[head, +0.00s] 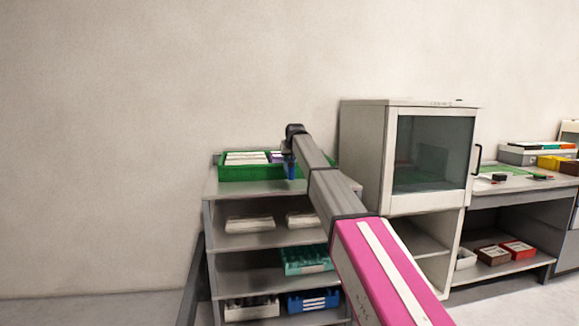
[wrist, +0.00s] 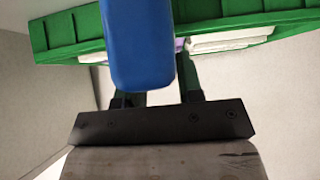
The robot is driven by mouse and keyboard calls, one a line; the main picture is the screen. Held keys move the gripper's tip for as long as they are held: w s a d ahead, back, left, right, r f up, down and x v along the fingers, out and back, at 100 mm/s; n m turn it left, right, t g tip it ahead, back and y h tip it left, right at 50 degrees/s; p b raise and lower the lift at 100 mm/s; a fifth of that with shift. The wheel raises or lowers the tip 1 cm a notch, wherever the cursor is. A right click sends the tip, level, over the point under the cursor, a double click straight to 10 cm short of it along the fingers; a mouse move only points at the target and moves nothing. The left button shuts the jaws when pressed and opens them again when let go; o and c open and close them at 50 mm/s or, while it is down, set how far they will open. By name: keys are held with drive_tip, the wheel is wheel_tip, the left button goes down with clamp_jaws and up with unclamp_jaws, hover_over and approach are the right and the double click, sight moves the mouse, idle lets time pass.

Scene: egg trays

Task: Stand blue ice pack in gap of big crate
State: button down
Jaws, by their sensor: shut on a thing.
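The blue ice pack (wrist: 138,45) is held in my gripper (wrist: 160,92) and fills the middle of the wrist view. In the head view the ice pack (head: 291,168) hangs upright below my gripper (head: 293,150), at the front right of the big green crate. The big crate (head: 229,173) stands on the shelf's top and holds white trays and a purple item. In the wrist view the crate (wrist: 70,36) is behind the ice pack. The gap in the crate is hidden by the ice pack and arm.
The shelf unit (head: 262,188) has white trays (head: 249,223), a teal crate (head: 306,261) and a blue crate (head: 313,301) on lower levels. A glass-door cabinet (head: 433,155) stands right of it. My arm crosses the shelf's right side.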

wheel_tip(320, 180, down, 4)
drive_tip(key=shift+f, duration=0.1)
idle(0.4)
drive_tip(key=c, duration=0.8)
unclamp_jaws()
drive_tip(key=v, duration=1.2)
